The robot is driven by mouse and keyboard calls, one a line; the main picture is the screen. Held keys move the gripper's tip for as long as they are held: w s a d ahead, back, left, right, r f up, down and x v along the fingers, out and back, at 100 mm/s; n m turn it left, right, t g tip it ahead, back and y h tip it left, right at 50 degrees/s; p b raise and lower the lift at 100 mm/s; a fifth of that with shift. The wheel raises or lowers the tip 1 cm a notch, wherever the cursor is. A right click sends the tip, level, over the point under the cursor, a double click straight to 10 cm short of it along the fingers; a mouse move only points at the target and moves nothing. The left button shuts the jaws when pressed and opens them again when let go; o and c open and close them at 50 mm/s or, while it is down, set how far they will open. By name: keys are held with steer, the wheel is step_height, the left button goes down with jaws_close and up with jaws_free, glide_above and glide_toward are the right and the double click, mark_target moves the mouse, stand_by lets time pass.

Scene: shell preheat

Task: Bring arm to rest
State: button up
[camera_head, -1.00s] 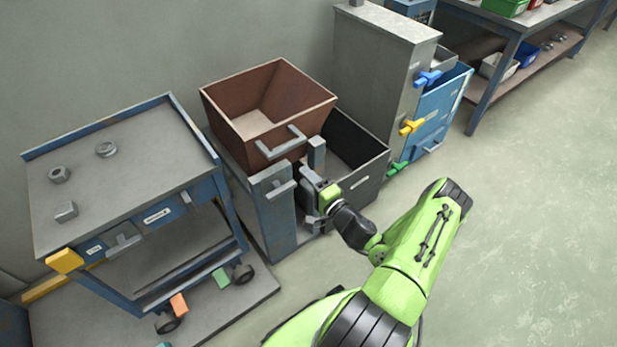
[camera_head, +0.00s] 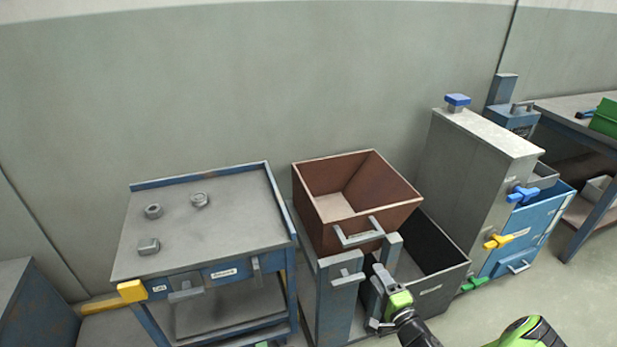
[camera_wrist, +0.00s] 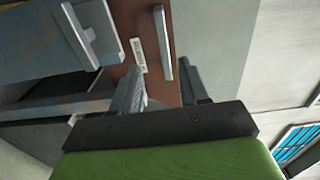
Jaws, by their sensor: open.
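My gripper (camera_head: 376,302) is low in front of the brown bin (camera_head: 330,226), beside the grey post with a handle (camera_head: 340,290). In the wrist view my gripper's two fingers (camera_wrist: 166,88) stand apart with nothing held between them. Beyond them the brown bin's front (camera_wrist: 190,28), its long handle (camera_wrist: 162,42) and a small label show. My green and black arm reaches in from the lower right of the head view. I cannot tell from the wrist view whether a fingertip touches the bin.
A dark grey bin (camera_head: 440,282) stands right of the brown one, close to my gripper. A blue cart (camera_head: 230,232) with several metal parts is at left. A tall grey cabinet (camera_head: 468,180) with blue, yellow and green handles is at right. Open floor lies at lower right.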

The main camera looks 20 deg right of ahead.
steer(key=w+a+r+n+g+y, duration=0.2)
steer(key=a+r+n+g+y, duration=0.35)
steer(key=a+n+y, duration=0.4)
steer(key=s+a+r+n+g+h, duration=0.3)
steer(key=s+a+r+n+g, duration=0.2)
steer(key=s+a+n+g, duration=0.45)
steer(key=s+r+m+t+h, duration=0.25)
steer(key=s+r+h, duration=0.45)
steer(key=s+r, duration=0.85)
step_height(320, 180, up, 13)
steer(key=p, duration=1.4)
steer(key=shift+s+d+r+n, duration=0.15)
steer(key=shift+d+n, duration=0.1)
steer(key=shift+n, duration=0.2)
